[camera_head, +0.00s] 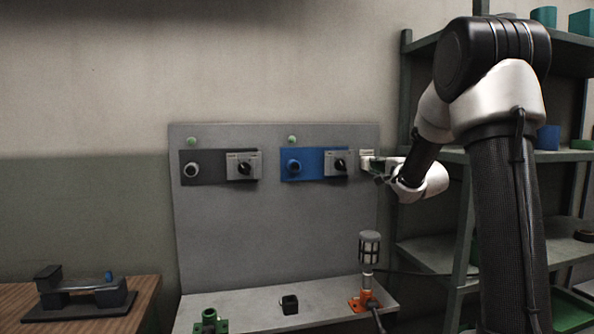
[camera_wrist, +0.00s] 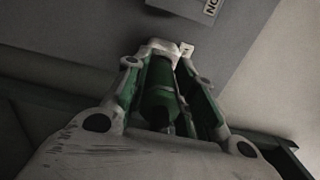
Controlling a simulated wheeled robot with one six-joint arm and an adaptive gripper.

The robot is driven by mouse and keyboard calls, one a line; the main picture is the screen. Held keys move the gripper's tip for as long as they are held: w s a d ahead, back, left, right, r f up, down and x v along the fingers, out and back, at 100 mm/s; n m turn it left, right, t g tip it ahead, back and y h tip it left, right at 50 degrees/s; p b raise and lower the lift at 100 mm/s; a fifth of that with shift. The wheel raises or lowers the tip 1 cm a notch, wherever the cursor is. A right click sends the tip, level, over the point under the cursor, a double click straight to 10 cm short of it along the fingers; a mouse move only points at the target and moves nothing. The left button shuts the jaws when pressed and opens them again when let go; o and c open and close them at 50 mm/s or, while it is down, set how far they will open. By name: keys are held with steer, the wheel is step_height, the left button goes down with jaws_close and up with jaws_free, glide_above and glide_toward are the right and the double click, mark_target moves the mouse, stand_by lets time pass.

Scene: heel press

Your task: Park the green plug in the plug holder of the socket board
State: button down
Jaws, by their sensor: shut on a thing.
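The green plug (camera_wrist: 160,92) is between the fingers of my gripper (camera_wrist: 164,72) in the wrist view. My gripper is shut on it. In the head view my gripper (camera_head: 374,167) is at the upper right edge of the grey socket board (camera_head: 270,225). The plug is mostly hidden there by the fingers. A small pale fitting (camera_head: 367,155) on the board is right at the fingertips; I cannot tell whether the plug touches or enters it. A small black open cup (camera_head: 289,303) stands on the board's ledge; I cannot tell which part is the plug holder.
A black panel (camera_head: 205,169) and a blue panel (camera_head: 307,172) with knobs are on the board. A green fitting (camera_head: 209,322) and an orange-based fitting (camera_head: 362,301) with a caged lamp (camera_head: 369,246) are at the ledge. Green shelves (camera_head: 445,156) stand close on the right.

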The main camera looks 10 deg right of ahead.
steer(key=shift+w, duration=0.6)
steer(key=c, duration=1.1)
jaws_free()
